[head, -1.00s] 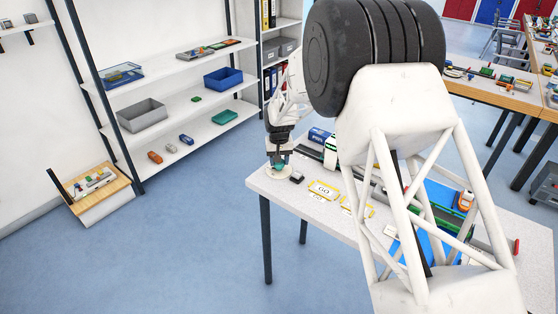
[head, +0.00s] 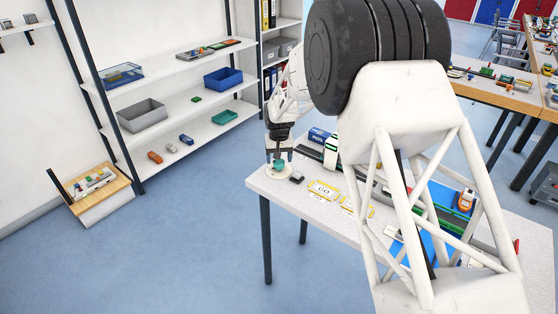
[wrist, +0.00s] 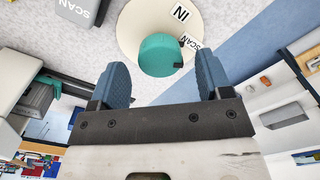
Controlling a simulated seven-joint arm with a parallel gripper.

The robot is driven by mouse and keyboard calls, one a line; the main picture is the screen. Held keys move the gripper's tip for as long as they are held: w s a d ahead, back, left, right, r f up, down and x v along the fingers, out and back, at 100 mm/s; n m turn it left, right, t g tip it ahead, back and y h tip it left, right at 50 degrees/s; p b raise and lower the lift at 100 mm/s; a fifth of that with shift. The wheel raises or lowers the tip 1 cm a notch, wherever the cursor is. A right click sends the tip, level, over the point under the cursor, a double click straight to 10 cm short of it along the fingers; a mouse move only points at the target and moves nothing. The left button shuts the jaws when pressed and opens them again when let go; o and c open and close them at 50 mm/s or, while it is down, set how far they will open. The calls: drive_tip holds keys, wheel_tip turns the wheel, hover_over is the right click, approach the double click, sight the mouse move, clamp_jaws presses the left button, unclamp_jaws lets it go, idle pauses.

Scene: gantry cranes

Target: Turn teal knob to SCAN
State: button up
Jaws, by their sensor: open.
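The teal knob (wrist: 160,55) sits on a round cream dial (wrist: 133,22) marked IN and SCAN in the wrist view. A dark mark shows on the knob's right side, close to the SCAN label (wrist: 188,42). In the head view the knob (head: 279,166) is at the table's near left corner. My gripper (wrist: 162,62) is open, with one blue finger on each side of the knob in the picture and a gap to each. In the head view my gripper (head: 279,155) is just above the knob, holding nothing.
The table edge (head: 262,195) is close to the dial.

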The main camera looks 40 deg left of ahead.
sight(279, 161)
drive_tip(key=shift+r, duration=3.15)
